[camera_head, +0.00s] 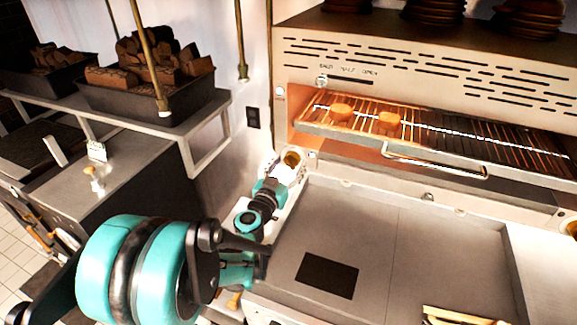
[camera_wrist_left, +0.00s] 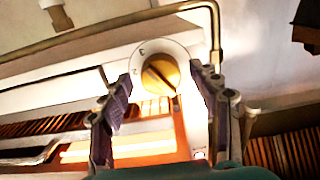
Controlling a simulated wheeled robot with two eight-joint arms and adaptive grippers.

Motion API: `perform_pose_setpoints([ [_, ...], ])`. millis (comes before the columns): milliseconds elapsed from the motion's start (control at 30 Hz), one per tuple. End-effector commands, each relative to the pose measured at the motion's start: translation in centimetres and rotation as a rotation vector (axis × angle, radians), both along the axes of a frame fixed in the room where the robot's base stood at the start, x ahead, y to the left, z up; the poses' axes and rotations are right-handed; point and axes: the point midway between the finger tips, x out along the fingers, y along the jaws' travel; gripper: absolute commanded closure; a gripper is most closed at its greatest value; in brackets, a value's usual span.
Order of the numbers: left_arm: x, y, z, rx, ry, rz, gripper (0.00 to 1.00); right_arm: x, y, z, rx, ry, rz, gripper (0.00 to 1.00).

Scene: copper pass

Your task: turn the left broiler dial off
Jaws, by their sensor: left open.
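The left broiler dial (camera_head: 293,158) is a round brass knob on the pale front at the broiler's lower left. In the left wrist view the dial (camera_wrist_left: 160,74) sits on a white disc with small dark marks, and its dark slot runs diagonally. My left gripper (camera_head: 282,169) is at the dial in the head view. In the wrist view its two dark fingers (camera_wrist_left: 160,103) are open, one on each side of the dial. I cannot tell whether either finger touches it. My right gripper is not in view.
The broiler rack (camera_head: 450,143) holds two glowing orange pieces and has a front handle (camera_head: 435,170). Below is a flat griddle (camera_head: 345,222) with a dark square patch. Another brass knob (camera_head: 572,228) shows at the right edge. A shelf (camera_head: 165,126) with wood-filled bins stands left.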

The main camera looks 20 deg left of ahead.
Motion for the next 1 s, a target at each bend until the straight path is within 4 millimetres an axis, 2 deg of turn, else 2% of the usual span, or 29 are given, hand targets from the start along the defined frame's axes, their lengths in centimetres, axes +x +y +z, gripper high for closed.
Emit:
perform_pose_setpoints([
  [67,0.0,0.0,0.0,0.0,0.0,0.0,0.38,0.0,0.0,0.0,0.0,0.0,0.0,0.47],
  [267,0.0,0.0,0.0,0.0,0.0,0.0,0.88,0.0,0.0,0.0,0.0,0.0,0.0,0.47],
  [667,0.0,0.0,0.0,-0.046,-0.003,0.0,0.88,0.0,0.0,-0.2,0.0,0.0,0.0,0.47],
  [1000,0.0,-0.1,-0.1,-0.279,-0.016,0.0,0.88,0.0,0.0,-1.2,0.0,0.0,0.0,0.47],
])
